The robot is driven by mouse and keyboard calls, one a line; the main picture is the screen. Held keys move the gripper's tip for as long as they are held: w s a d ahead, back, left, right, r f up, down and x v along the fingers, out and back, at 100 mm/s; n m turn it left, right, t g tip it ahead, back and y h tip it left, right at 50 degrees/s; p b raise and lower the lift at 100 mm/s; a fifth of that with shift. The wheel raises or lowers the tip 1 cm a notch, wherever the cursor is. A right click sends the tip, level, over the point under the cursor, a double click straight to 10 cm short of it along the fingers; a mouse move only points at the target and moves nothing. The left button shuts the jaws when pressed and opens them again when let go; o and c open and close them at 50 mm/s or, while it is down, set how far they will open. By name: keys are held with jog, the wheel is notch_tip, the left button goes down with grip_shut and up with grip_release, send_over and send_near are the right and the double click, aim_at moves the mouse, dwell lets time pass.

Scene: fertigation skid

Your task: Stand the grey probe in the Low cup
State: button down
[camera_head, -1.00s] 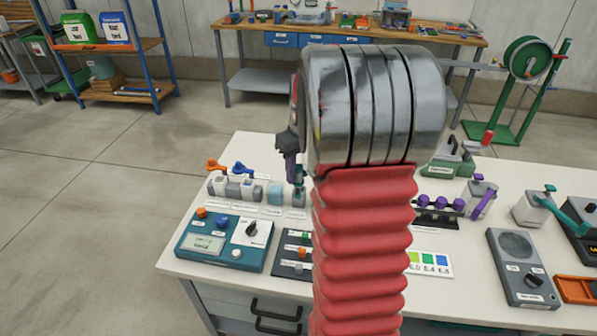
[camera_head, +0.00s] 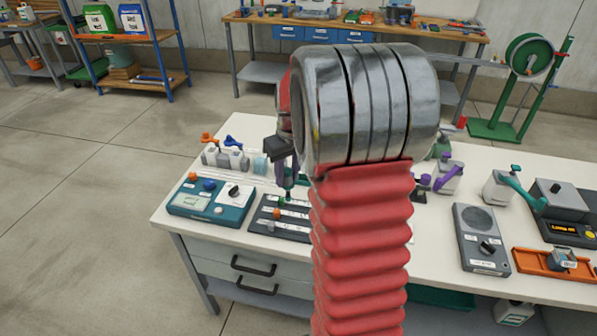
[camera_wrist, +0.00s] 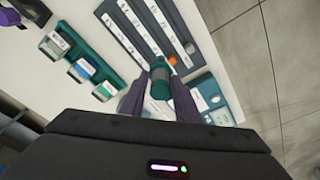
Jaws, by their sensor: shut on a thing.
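My gripper (camera_wrist: 158,106) points down over the table, its dark purple fingers shut on a dark teal cylinder (camera_wrist: 160,82). In the head view my gripper (camera_head: 288,172) is left of my red arm, above the back end of a dark slider panel (camera_head: 278,222). I cannot tell whether the held piece touches the panel. No clearly grey probe shows. A teal rack (camera_wrist: 66,70) in the wrist view holds several small labelled containers, including one with a blue label (camera_wrist: 81,67). I cannot read which is Low. My arm hides this rack in the head view.
A teal meter (camera_head: 212,202) with orange and blue knobs stands left of the panel. Grey valves (camera_head: 222,160) with orange and blue handles stand behind it. Right of my arm are a grey speaker box (camera_head: 481,240) and an orange tray (camera_head: 540,266).

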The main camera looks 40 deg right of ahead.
jog(key=w+a+f, duration=0.2)
jog(key=a, duration=0.6)
jog(key=w+a+f, duration=0.1)
jog(key=w+a, duration=0.1)
jog(key=a, duration=0.7)
jog(key=w+a+f+n, duration=0.1)
jog(key=a+f, duration=0.1)
jog(key=a, duration=0.6)
jog(key=shift+w+a+f, duration=0.15)
jog(key=shift+w+f, duration=0.15)
jog(key=shift+w, duration=0.1)
jog(key=shift+s, duration=0.15)
